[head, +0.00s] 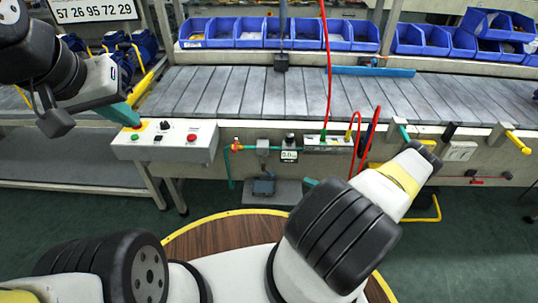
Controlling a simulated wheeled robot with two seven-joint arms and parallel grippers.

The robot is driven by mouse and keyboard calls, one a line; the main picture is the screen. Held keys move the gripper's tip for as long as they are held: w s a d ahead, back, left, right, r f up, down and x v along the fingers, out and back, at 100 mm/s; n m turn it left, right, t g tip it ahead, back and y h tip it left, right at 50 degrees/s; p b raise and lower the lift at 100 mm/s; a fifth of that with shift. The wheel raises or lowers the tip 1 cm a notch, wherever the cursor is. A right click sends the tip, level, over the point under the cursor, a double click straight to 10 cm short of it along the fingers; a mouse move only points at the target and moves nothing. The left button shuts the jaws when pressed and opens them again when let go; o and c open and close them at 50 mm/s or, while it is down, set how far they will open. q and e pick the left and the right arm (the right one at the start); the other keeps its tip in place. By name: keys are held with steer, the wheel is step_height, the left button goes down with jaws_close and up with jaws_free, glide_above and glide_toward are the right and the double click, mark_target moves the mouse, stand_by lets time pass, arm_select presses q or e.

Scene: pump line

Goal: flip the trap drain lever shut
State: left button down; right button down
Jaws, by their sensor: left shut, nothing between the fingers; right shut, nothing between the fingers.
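A small orange-red fitting (237,147) on a teal pipe (231,172) below the conveyor looks like the trap drain lever. It is too small to tell how it is turned. Beside it are a grey body (263,147) and a gauge reading about 0.0 (289,156). A dark grey pump-like block (264,185) sits lower. My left gripper (128,119) is shut and empty, its teal tip near the left end of the control box.
The control box (165,142) with several buttons juts out at left. Red hoses (328,70) hang at the centre. The slatted conveyor (240,92) and blue bins (265,33) lie behind. A red-handled pipe (476,181) is at right.

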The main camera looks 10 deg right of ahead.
steer(key=shift+a, duration=0.1)
steer(key=s+a+x, duration=0.1)
steer(key=a+x, duration=0.1)
steer(key=x, duration=1)
steer(key=shift+a+f, duration=0.25)
steer(key=shift+s, duration=0.1)
